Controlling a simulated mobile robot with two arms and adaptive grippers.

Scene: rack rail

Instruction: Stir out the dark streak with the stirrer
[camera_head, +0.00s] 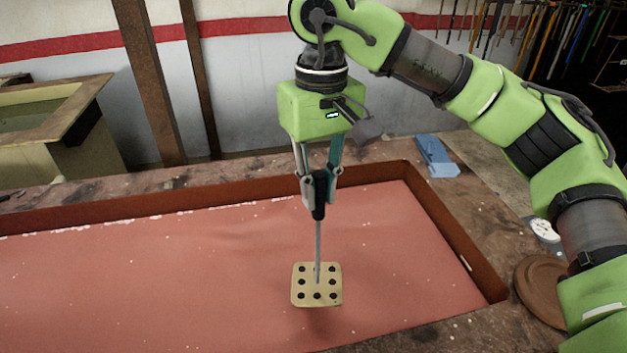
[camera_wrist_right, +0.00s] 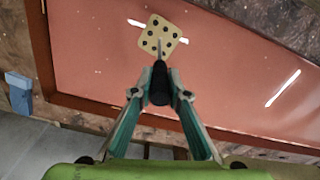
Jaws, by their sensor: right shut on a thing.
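My right gripper (camera_head: 319,192) is shut on the black handle of the stirrer (camera_head: 318,250), which hangs upright. Its thin metal rod ends in a tan square plate with several dark holes. The whole plate shows over the red liquid in the wide brown-walled vat (camera_head: 443,227), with a faint shadow below it, so it looks just above the surface. The right wrist view also shows the stirrer (camera_wrist_right: 160,45) in the gripper (camera_wrist_right: 161,92). I cannot make out a clear dark streak in the red surface; it looks mostly even, with faint ripples. My left gripper is not in view.
A blue object (camera_head: 435,156) lies on the bench beyond the vat's far right corner. A round white gauge-like thing (camera_head: 543,229) and a brown round lid (camera_head: 541,287) are at the right. Another vat (camera_head: 50,125) stands at the far left. The vat's walls bound the liquid.

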